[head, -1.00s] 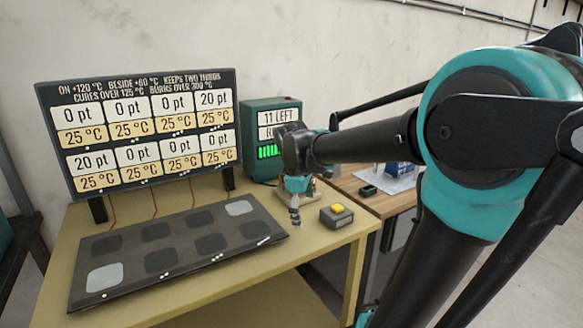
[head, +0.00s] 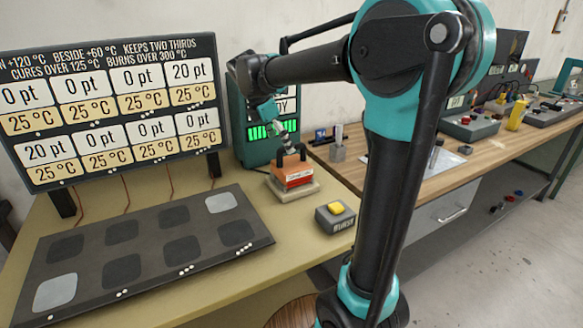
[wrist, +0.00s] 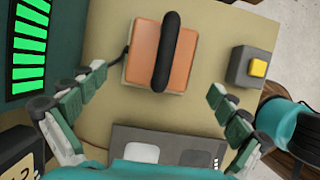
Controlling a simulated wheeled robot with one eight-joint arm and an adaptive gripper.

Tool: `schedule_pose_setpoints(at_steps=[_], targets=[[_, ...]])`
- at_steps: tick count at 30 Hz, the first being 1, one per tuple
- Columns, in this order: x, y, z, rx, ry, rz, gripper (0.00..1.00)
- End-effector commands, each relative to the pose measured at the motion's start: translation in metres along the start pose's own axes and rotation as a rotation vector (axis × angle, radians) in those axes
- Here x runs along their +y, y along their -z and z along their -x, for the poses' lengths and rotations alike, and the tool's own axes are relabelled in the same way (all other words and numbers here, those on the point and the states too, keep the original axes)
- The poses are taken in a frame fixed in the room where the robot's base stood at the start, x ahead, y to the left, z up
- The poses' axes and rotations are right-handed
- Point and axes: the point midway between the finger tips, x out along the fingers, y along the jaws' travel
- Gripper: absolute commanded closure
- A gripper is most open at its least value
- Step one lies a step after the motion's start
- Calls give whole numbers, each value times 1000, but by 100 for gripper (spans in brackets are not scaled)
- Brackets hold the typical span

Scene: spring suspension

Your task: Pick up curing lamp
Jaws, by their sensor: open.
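The curing lamp (head: 292,174) is an orange-red block with a black handle on top. It sits on a pale base on the yellow table, in front of the green charger box. In the wrist view the lamp (wrist: 144,58) lies ahead of the fingers, its black handle running lengthwise across its top. My gripper (head: 288,150) is above the lamp in the head view, partly hidden by its own links. In the wrist view my gripper (wrist: 158,105) is open, its two fingers spread wide on either side of the lamp, with nothing between the tips.
A grey box with a yellow button (head: 335,214) stands right of the lamp. A dark pad panel (head: 150,285) lies front left, below a display board (head: 115,105). The green box (head: 243,148) stands behind. A wooden bench (head: 460,160) with several tools is at right.

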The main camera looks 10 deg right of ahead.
Motion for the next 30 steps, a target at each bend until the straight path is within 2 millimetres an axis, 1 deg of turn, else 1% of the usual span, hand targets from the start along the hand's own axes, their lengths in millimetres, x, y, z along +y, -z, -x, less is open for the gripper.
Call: schedule_pose_setpoints(at_steps=[1, 6, 14, 21, 25, 30], targets=[[0, 0, -11, 0, 1, -2, 0], [0, 0, -37, 0, -1, -2, 0], [0, 0, -54, 0, -1, -1, 0], [-1, 1, -88, 0, 0, -3, 0], [-1, 1, -99, 0, 0, -1, 0], [-1, 1, -100, 0, -1, -1, 0]])
